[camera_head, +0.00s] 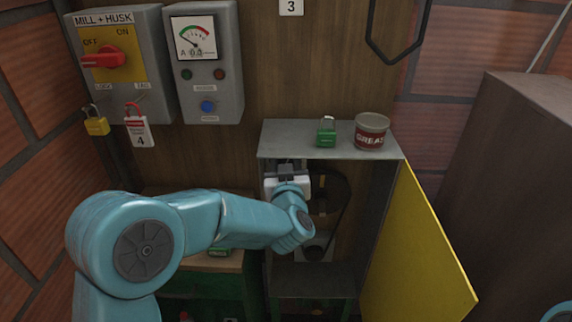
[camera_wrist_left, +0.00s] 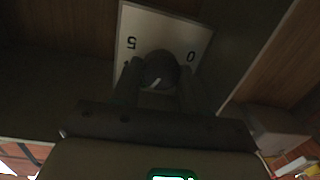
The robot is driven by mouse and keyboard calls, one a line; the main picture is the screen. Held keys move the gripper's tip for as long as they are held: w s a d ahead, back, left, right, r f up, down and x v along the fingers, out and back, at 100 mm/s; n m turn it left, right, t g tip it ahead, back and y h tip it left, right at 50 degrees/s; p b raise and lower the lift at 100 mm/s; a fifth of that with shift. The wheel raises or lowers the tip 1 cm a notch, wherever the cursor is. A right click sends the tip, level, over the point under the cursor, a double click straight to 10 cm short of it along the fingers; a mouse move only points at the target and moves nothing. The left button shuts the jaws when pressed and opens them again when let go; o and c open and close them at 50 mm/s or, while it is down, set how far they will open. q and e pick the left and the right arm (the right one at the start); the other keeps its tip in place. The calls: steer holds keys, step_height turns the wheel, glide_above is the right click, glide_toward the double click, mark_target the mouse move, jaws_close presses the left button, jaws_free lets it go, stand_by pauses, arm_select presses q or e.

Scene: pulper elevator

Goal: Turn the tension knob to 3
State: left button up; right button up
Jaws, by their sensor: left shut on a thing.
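The tension knob (camera_wrist_left: 160,66) is a dark round knob on a white dial plate (camera_wrist_left: 140,22) in the left wrist view. The figures 5 and 0 show on the plate, upside down; another mark beside the left finger is mostly hidden. A short pale line shows on the knob, but I cannot tell which number it points to. My left gripper (camera_wrist_left: 158,78) is shut on the knob, one finger on each side. In the head view my left gripper (camera_head: 288,172) reaches into the open cabinet and hides the knob. My right gripper is not in view.
A pulley and belt (camera_head: 330,190) sit inside, right of the gripper. A switch box (camera_head: 120,65) hangs at upper left.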

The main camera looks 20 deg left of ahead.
arm_select(q)
steer(key=o, duration=1)
steer(key=shift+o, duration=0.2)
steer(key=f+b+v, duration=0.1)
steer(key=b+v, duration=0.1)
steer(key=v, duration=1.4)
steer(key=shift+r+b, duration=0.4)
steer(key=shift+r, duration=0.1)
steer(key=shift+s, duration=0.15)
